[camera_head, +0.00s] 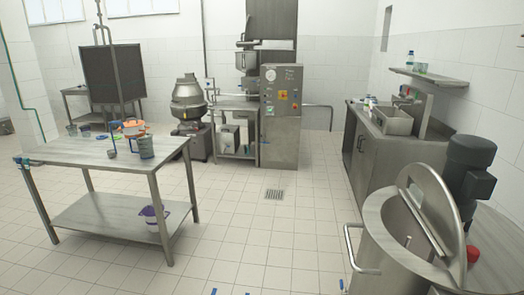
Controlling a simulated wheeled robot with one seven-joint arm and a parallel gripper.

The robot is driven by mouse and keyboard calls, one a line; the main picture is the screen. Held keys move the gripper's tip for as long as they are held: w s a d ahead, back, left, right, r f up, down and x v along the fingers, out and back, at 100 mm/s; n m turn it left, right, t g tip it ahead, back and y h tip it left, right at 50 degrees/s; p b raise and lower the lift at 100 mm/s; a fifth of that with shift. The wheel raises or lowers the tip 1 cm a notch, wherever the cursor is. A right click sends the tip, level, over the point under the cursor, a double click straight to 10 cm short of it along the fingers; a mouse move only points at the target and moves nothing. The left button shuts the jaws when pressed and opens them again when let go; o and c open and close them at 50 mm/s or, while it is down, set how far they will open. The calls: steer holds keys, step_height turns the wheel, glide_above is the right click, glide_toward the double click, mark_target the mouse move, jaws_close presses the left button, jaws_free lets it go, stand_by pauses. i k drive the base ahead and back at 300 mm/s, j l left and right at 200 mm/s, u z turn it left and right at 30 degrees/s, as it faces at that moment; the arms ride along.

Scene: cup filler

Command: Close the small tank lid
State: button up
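A round steel tank (382,222) stands at the lower right, cut off by the bottom edge of the picture. Its half-round steel lid (432,208) stands raised and tilted up over the top, so the lid is open. Part of the tank's opening shows to the left of the lid. A dark motor (470,168) sits behind the lid. A bent metal handle (352,250) sticks out from the tank's left side. My gripper is not in view.
A steel table (95,151) with small containers stands at the left. A counter with a sink (392,120) runs along the right wall behind the tank. A control cabinet (281,140) stands at the back.

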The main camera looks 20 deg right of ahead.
mark_target(438, 217)
steer(key=k+l, duration=0.1)
steer(key=l, duration=0.35)
steer(key=k+l, duration=0.1)
steer(key=l, duration=0.35)
steer(key=k+l, duration=0.1)
steer(key=l, duration=0.35)
steer(key=k+l+u, duration=0.1)
steer(key=l, duration=0.35)
steer(key=k+l, duration=0.1)
steer(key=l, duration=0.35)
steer(key=k+l, duration=0.1)
steer(key=l, duration=0.3)
steer(key=l+u, duration=0.15)
steer(key=l, duration=0.25)
steer(key=i+l+u, duration=0.15)
steer(key=l, duration=0.25)
steer(key=j+u, duration=0.15)
steer(key=u, duration=0.3)
steer(key=i+j+u, duration=0.1)
steer(key=u, duration=0.4)
